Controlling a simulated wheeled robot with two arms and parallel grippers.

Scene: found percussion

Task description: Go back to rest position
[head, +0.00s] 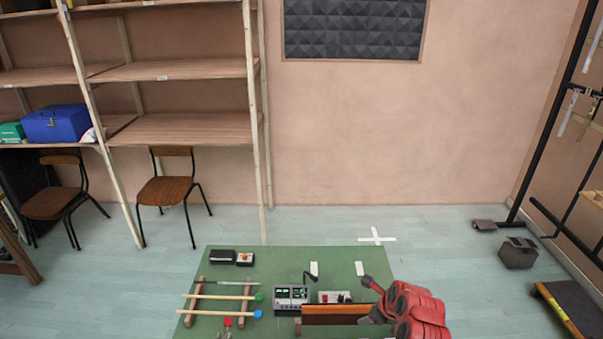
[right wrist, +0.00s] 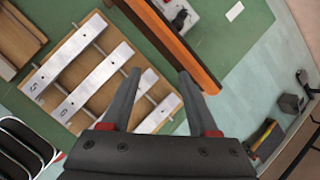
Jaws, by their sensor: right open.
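My right gripper (head: 370,302) reaches in at the lower right of the head view, at the right end of an orange-brown board (head: 335,313). In the right wrist view its two dark fingers (right wrist: 160,78) are spread apart with nothing between them. Contact with either cannot be told.
The green table (head: 340,262) holds mallets with a green head (head: 259,297) and a blue head (head: 258,314) on a wooden rack, a device with lit displays (head: 292,294) and small boxes. Shelves and chairs stand back left. The floor behind the table is mostly clear.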

